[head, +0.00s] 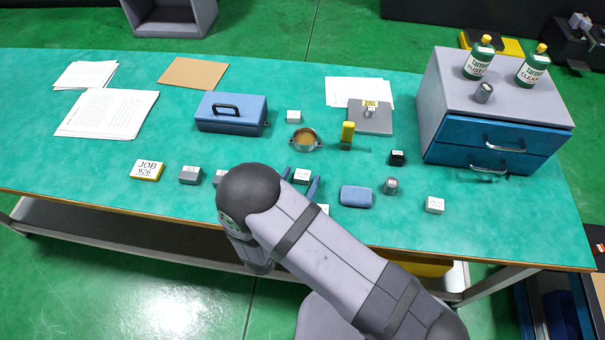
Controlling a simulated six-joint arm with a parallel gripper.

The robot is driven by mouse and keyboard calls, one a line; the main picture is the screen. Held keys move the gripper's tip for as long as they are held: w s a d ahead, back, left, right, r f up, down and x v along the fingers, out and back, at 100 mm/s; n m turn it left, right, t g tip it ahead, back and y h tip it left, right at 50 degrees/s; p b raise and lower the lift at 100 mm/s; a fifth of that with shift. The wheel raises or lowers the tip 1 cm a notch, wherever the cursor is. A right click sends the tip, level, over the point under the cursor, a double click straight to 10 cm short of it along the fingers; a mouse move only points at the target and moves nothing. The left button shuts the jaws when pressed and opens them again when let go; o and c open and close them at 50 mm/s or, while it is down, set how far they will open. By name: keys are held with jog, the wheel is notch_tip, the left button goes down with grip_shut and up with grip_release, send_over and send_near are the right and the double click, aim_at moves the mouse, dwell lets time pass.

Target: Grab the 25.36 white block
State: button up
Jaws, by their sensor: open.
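Several small white blocks lie on the green bench, and their markings are too small to read, so I cannot tell which is 25.36. One white block (301,175) shows between the two blue fingers of my gripper (301,179), which is open; I cannot tell whether it touches them. Another white block (293,117) sits behind, right of the blue box. A third white block (435,205) is at the right front. Part of another white block (323,209) shows beside my arm, which hides the rest.
Near my gripper are a blue pad (356,196), a metal cylinder (391,186), a brass-coloured cup (305,140), a yellow upright piece (347,134) and a black block (397,157). Grey blocks (190,175) lie left. A drawer cabinet (446,88) stands right.

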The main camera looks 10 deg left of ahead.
jog(key=shift+w, duration=0.1)
jog(key=c, duration=1.3)
jog(key=shift+c, duration=0.2)
jog(key=shift+r, duration=0.1)
notch_tip(320, 180, up, 10)
jog(key=shift+b, duration=0.35)
